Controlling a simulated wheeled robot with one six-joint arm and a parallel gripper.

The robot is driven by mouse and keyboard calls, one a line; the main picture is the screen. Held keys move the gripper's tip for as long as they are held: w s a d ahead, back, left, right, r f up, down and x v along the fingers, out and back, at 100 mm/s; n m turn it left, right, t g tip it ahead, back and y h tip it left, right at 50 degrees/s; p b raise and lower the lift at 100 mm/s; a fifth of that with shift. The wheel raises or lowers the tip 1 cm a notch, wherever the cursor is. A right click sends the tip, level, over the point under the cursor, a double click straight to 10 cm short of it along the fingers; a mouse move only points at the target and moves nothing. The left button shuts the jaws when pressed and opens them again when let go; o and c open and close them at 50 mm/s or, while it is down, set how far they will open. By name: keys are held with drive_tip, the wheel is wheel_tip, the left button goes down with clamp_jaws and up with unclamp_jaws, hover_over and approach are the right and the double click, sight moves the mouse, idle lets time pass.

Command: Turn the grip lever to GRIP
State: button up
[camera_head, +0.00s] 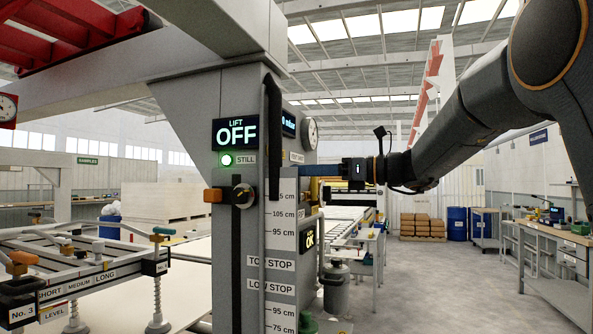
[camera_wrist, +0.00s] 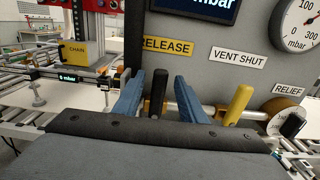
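My gripper (camera_wrist: 158,84) is open in the wrist view, its two blue fingers spread apart. A black lever handle (camera_wrist: 157,92) stands upright between them with a gap on each side; it looks like the grip lever. A yellow sign (camera_wrist: 167,46) reading RELEASE is on the grey panel above it, its left end hidden by a dark upright edge.
A yellow lever (camera_wrist: 238,103) stands right of my fingers, below a VENT SHUT sign (camera_wrist: 239,58). A RELIEF knob (camera_wrist: 286,122) and a gauge (camera_wrist: 300,25) are farther right. The grey column (camera_head: 240,120) shows LIFT OFF and a green STILL lamp. A suction frame (camera_head: 95,262) is at lower left.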

drive_tip(key=shift+x, duration=1.35)
clamp_jaws()
